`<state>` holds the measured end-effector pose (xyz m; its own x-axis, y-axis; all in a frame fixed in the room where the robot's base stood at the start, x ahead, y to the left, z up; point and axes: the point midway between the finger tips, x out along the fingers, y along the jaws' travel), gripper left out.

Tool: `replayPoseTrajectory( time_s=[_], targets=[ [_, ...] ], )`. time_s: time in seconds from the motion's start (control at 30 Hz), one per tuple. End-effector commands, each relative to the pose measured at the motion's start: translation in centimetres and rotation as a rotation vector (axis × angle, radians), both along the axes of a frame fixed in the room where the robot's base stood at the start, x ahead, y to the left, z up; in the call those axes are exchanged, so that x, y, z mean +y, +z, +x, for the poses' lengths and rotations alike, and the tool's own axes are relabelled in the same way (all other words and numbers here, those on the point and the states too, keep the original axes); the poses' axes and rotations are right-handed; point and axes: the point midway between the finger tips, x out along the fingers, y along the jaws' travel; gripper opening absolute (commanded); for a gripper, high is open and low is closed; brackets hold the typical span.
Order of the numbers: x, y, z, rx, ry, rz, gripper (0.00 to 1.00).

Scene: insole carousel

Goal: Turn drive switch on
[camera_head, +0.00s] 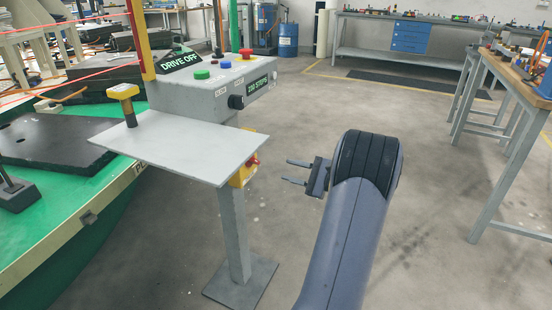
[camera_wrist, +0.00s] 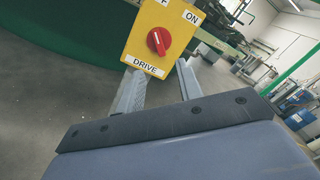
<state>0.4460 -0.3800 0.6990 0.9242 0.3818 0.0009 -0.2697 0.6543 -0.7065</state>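The drive switch is a yellow box (camera_wrist: 148,55) with a red rotary knob (camera_wrist: 159,41), a DRIVE label below it, an ON label at upper right and an F at the cut-off top edge. In the head view the yellow box (camera_head: 243,174) sits under the grey shelf's right edge, with its red knob (camera_head: 253,161) facing right. The display above (camera_head: 181,62) reads DRIVE OFF. My gripper (camera_head: 285,170) is open and empty, to the right of the knob and apart from it. In the wrist view its two fingers (camera_wrist: 162,80) point toward the box.
The grey shelf (camera_head: 190,145) and its post (camera_head: 234,235) stand left of my gripper. A control box (camera_head: 205,98) with coloured buttons and a black knob is above. The green carousel (camera_head: 60,225) is at left. A workbench (camera_head: 515,75) is at right. Floor between is clear.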

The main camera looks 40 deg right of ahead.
Motion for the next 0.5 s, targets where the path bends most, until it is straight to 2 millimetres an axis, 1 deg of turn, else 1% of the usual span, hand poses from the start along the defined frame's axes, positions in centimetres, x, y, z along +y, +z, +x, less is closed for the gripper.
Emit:
replayPoseTrajectory(
  time_s=[0.17, 0.4, 0.5],
  targets=[
    [1.1, -0.2, 2.4, -0.001, 0.006, -0.002, 0.35],
    [2.9, -0.2, 6.6, -0.001, 0.006, -0.002, 0.35],
    [3.4, -0.1, 8.0, -0.001, 0.004, -0.002, 0.35]
  ],
)
